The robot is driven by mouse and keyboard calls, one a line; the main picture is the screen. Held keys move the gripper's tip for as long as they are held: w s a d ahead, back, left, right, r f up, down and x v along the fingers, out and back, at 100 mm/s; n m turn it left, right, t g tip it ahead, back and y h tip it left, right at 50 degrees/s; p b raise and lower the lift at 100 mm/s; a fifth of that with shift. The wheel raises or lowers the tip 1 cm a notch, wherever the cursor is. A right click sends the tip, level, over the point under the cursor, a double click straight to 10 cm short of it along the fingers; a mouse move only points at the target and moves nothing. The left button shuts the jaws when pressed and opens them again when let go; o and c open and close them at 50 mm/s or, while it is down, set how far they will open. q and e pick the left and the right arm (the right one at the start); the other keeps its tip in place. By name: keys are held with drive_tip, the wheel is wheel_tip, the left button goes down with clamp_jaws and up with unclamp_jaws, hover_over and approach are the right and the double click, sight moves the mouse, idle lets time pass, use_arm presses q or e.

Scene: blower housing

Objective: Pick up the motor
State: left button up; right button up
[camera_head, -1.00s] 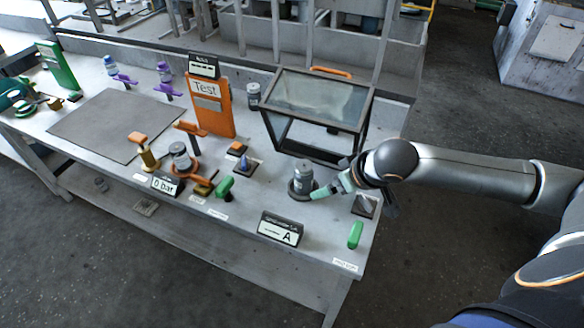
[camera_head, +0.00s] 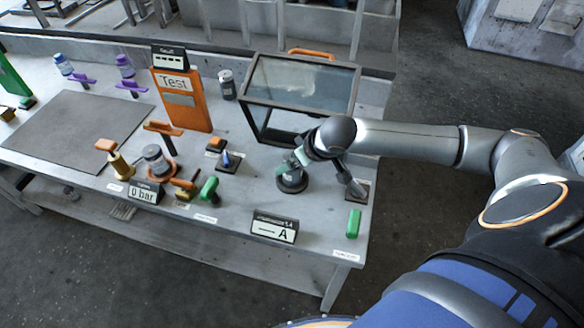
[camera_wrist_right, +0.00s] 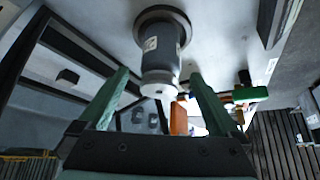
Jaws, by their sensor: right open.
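The motor (camera_wrist_right: 164,42), a dark grey cylinder with a pale end cap and a label, stands on a dark round base (camera_head: 292,183). In the head view my right gripper (camera_head: 293,162) largely hides the motor. In the right wrist view my right gripper (camera_wrist_right: 159,76) is open, one green finger on each side of the motor's near end. Gaps show between the motor and both fingers. My left gripper is not in view.
A dark-framed glass case (camera_head: 302,88) stands close behind. A dark pad with a grey part (camera_head: 357,190) lies to the right. More fixtures stand left.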

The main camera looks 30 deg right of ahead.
drive_tip(key=x, duration=0.5)
drive_tip(key=shift+w+f, duration=0.15)
drive_tip(key=shift+f, duration=0.1)
drive_tip(key=shift+r, duration=0.1)
clamp_jaws()
idle(0.5)
